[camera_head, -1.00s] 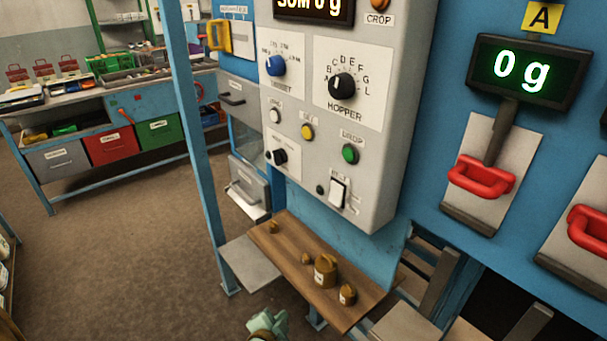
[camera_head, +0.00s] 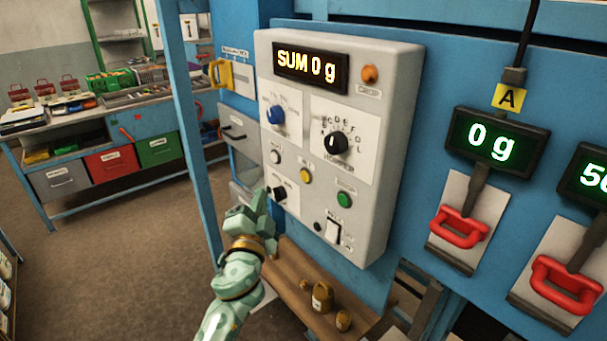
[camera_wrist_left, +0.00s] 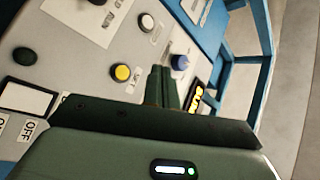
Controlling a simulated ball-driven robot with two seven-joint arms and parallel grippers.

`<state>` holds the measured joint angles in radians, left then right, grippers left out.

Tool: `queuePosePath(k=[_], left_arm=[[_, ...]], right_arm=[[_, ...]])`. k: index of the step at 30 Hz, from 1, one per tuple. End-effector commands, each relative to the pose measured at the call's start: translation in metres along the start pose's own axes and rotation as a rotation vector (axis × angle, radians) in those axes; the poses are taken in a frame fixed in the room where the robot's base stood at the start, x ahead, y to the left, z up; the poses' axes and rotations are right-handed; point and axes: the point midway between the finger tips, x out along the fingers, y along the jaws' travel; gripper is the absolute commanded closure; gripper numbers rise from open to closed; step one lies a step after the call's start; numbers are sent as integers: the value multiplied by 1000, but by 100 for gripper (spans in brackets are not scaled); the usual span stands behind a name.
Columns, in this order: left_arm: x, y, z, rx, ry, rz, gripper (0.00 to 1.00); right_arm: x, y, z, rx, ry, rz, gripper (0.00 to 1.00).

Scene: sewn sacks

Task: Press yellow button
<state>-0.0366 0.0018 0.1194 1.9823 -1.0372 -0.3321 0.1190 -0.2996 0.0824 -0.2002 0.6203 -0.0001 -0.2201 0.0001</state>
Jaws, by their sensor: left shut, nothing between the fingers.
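The yellow button (camera_head: 306,176) is a small round button on the grey control panel (camera_head: 395,130), between a white button (camera_head: 276,157) and a green button (camera_head: 344,200). In the left wrist view the yellow button (camera_wrist_left: 121,72) sits left of the fingers. My left gripper (camera_head: 262,196) is in front of the panel's lower left, beside the lower black knob (camera_head: 280,193), below and left of the yellow button. Its fingers (camera_wrist_left: 160,85) are closed together and hold nothing. I cannot tell whether they touch the panel. My right gripper is not in view.
The panel also carries a blue knob (camera_head: 277,115), a black hopper knob (camera_head: 335,143), a white rocker switch (camera_head: 333,231) and an orange button (camera_head: 370,74). A wooden shelf (camera_head: 290,275) below holds brass weights (camera_head: 321,297). Red handles (camera_head: 459,227) are at right.

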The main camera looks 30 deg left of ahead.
Motion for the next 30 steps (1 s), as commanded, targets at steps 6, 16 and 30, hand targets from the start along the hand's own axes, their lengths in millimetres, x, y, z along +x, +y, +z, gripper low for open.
queuePosePath(k=[6, 16, 30], left_arm=[[0, 1, 0, -1, 0, 2, 100], [22, 18, -16, -3, 1, 2, 100], [58, 45, -42, -3, -1, 3, 100]], right_arm=[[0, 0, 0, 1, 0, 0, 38], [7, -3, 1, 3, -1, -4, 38], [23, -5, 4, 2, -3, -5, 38]])
